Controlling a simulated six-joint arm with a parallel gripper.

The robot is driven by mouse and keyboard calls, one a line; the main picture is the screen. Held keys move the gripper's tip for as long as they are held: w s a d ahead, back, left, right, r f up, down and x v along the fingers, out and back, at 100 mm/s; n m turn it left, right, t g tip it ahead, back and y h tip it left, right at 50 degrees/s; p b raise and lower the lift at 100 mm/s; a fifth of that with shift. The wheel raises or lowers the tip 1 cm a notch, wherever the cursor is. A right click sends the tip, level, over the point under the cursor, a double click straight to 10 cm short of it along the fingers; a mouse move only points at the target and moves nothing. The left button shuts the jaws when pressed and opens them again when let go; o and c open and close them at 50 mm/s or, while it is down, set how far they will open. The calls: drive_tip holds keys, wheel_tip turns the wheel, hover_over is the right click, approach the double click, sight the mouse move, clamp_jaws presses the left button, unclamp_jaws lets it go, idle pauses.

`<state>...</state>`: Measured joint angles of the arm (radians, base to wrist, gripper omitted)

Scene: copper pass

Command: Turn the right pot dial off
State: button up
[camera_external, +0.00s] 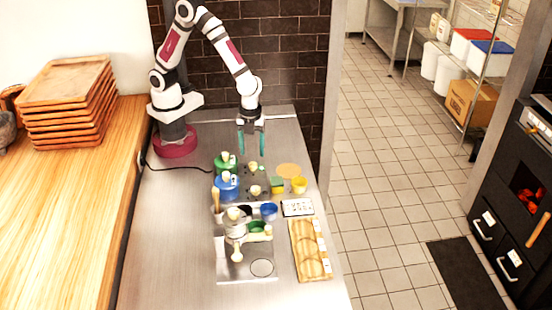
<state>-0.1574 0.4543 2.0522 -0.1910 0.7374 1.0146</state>
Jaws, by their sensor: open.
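A green pot (225,165) and a blue pot (227,188) stand one behind the other on the steel counter, on a dark cooking surface. Two small cream knobs show to their right, a far knob (253,167) and a near knob (255,190). They look like the pot dials, but I cannot tell which is the right pot's dial or how either is turned. My gripper (251,140) points down with its teal fingers apart and empty. It is above and behind the far knob, not touching it.
A yellow cup (299,185), a sponge (277,184), an orange disc (289,170) and a blue bowl (269,211) crowd the right side. A cream-and-metal device (235,235) and a wooden tray (310,250) are nearer. Bare counter (185,240) lies left.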

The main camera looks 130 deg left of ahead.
sight(253, 164)
wheel_tip(253, 164, down, 5)
drive_tip(key=shift+f, duration=0.15)
clamp_jaws()
idle(0.4)
